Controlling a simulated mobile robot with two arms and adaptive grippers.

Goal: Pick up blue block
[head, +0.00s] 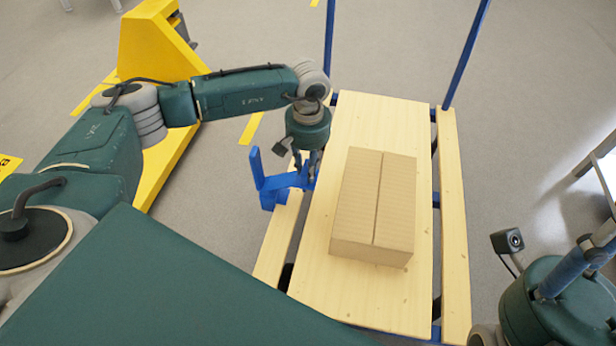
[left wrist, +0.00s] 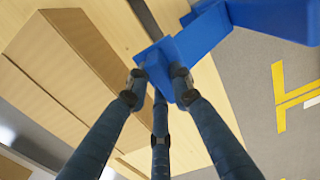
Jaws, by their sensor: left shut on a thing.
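The blue block (head: 284,181) is at the left edge of the wooden platform. In the left wrist view the blue block (left wrist: 188,45) lies between my fingertips, with its arm running to the upper right. I cannot tell whether the block is lifted clear of the platform. My right gripper (head: 582,265) is at the lower right, partly cut off by the frame, away from the block.
A closed cardboard box (head: 375,205) stands on the wooden platform (head: 375,120), close right of my left gripper. Blue posts (head: 467,50) rise at the platform's far end. A yellow machine (head: 160,50) stands at the left. Grey floor (head: 530,110) is open to the right.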

